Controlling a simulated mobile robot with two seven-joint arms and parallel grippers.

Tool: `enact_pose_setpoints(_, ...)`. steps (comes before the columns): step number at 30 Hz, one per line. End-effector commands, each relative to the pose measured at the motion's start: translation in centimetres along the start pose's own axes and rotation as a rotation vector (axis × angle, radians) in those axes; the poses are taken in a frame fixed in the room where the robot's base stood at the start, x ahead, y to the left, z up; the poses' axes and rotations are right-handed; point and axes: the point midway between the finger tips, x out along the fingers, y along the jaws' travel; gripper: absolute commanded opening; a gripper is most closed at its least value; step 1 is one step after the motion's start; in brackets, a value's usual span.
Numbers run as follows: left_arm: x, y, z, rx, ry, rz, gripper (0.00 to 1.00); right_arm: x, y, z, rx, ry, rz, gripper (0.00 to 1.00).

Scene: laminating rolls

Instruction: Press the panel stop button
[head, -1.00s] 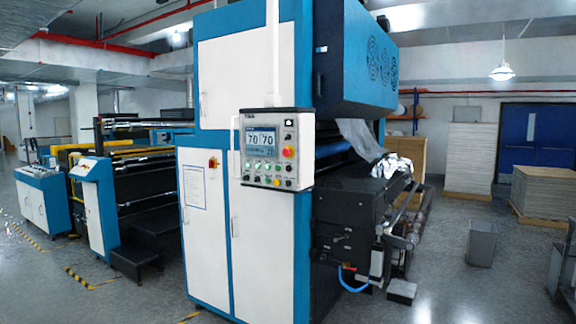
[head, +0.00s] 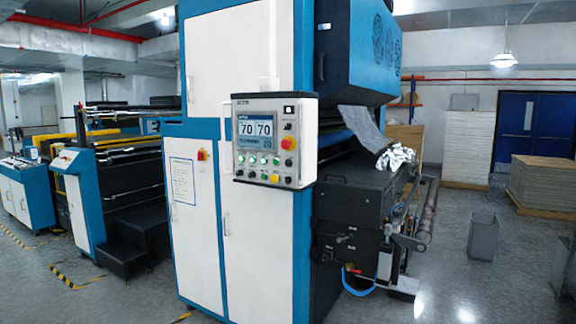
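The control panel (head: 268,140) is a light grey box on the front of the blue and white laminating machine (head: 225,70), right of the picture's middle left. It has a screen (head: 255,132) reading 70 and 70. A second red and yellow switch (head: 202,154) is on the white cabinet door to the left. Neither of my grippers is in view.
Dark steps (head: 128,235) and a roller line stand left of the machine. A dark roller unit (head: 365,220) with a blue hose juts out on the right. A grey bin (head: 482,237) and board stacks (head: 545,180) are farther right. The floor at front right is clear.

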Motion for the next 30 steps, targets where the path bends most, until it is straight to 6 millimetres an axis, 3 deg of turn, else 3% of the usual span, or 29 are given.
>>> enact_pose_setpoints(1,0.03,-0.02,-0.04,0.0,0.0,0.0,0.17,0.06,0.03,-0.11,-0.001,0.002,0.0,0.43)
enact_pose_setpoints(3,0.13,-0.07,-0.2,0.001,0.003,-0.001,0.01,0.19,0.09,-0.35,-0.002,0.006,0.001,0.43)
enact_pose_setpoints(4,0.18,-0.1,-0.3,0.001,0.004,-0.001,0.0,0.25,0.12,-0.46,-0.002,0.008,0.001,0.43)
enact_pose_setpoints(30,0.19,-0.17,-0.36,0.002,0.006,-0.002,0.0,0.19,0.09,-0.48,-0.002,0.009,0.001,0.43)
